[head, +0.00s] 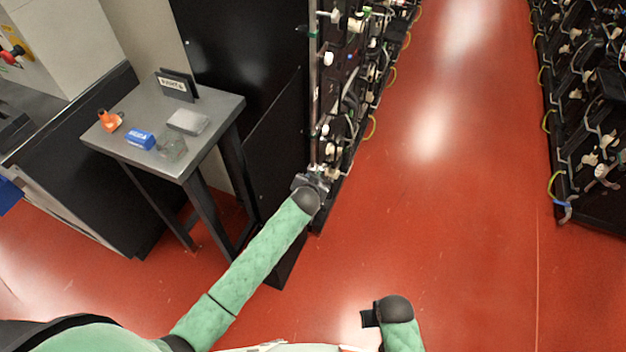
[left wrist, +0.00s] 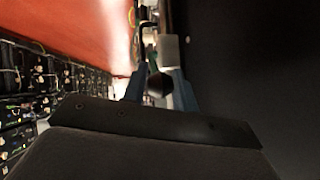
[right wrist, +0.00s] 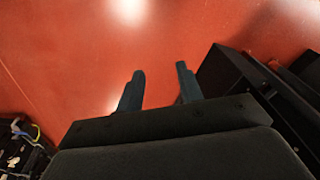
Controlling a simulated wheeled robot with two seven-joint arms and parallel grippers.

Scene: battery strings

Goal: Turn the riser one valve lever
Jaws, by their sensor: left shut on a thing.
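My left gripper (head: 318,178) reaches the near end of the left rack row, low down, at the fittings on its front upright. In the left wrist view the fingers (left wrist: 160,88) stand on either side of a small dark rounded piece (left wrist: 157,89), which looks like the riser one valve lever. The gripper is shut on it. The gripper hides the lever in the head view, so its angle cannot be told. My right gripper (right wrist: 160,88) is open and empty above the red floor, away from the racks.
A grey side table (head: 222,108) stands left of my left arm, with a black sign (head: 178,85), an orange item (head: 109,120), a blue box (head: 140,139) and a clear container (head: 172,148). Another rack row (head: 590,110) stands at right. The red aisle floor (head: 450,200) between is clear.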

